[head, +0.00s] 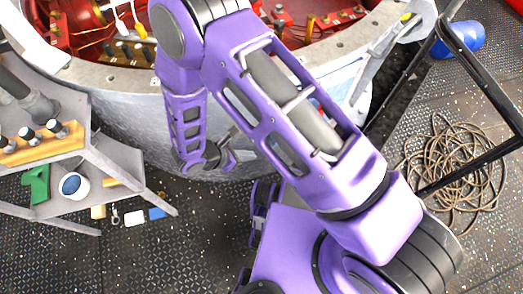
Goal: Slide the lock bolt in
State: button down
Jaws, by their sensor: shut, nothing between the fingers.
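My gripper (226,157) is at the end of my purple arm, in front of the outer wall of a large round grey housing (120,108). It is small and dark in this view, and its fingers are shut with nothing between them. I cannot make out the lock bolt for certain. A grey bracket with a small yellow part (408,24) sits on the housing's rim at the upper right. My arm crosses the middle of the view and hides part of the rim and wall.
The housing's open red interior (85,28) holds wires and fittings. A grey bench (120,165) with a wooden block of knobs (42,143) stands at the left. Black rails (480,75), coiled rope (455,180) and a blue container (460,40) lie right. Small items litter the dark floor.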

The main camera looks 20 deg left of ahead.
jog(key=w+d+r+x, duration=0.1)
jog(key=x, duration=1.1)
jog(key=shift+w+d+r, duration=0.25)
jog(key=shift+w+r, duration=0.05)
jog(key=shift+r, duration=0.1)
jog(key=w+d+b, duration=0.3)
jog(key=w+d, duration=0.2)
jog(key=shift+d, duration=0.2)
jog(key=shift+w, duration=0.15)
